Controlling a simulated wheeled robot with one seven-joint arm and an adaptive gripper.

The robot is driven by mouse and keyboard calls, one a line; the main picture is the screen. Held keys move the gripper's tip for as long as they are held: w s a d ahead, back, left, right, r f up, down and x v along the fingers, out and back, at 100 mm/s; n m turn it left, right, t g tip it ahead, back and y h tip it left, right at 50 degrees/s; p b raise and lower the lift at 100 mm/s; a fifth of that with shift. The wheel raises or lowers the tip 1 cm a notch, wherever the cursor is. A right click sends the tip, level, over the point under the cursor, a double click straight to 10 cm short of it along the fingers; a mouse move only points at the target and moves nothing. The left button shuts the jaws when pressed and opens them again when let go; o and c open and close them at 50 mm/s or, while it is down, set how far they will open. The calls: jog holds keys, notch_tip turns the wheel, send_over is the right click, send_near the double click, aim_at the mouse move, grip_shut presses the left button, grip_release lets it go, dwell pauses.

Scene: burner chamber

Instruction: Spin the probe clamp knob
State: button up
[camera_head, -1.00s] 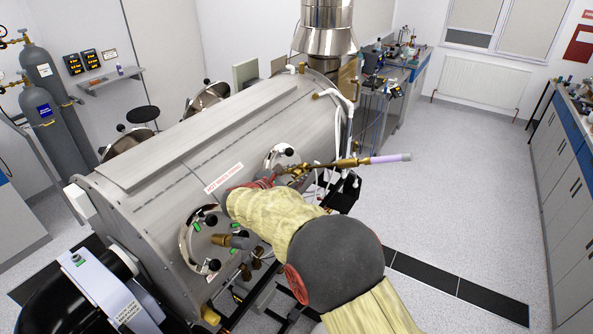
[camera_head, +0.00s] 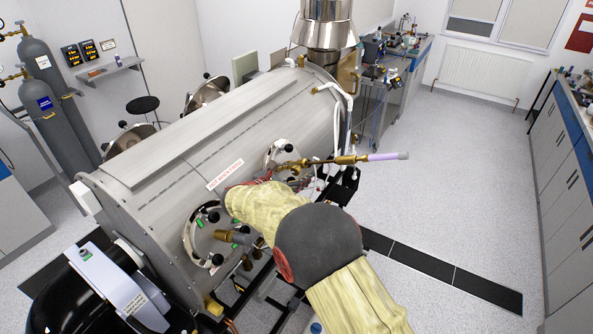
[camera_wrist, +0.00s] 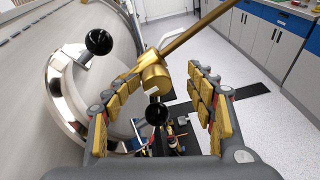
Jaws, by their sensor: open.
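A brass probe (camera_head: 335,160) with a pale violet end sticks out to the right from a port on the steel chamber (camera_head: 230,120). In the wrist view the brass clamp body (camera_wrist: 155,77) has a rounded brass end, and the probe rod (camera_wrist: 200,27) runs up and right. A black ball knob (camera_wrist: 157,112) shows just below the brass body; I cannot tell which part is the clamp knob. My gripper (camera_wrist: 163,76) is open, its padded fingers on both sides of the brass body. Contact is not clear. In the head view my sleeved arm hides most of the gripper.
The port's polished flange (camera_wrist: 72,95) and another black ball knob (camera_wrist: 99,41) are close to my left finger. A nearer round port (camera_head: 205,235) lies beside my arm. Dark frame parts lie below. Open floor (camera_head: 440,190) extends right to the cabinets (camera_head: 565,180).

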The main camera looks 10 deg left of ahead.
jog(key=shift+a+r, duration=0.1)
jog(key=shift+r, duration=0.15)
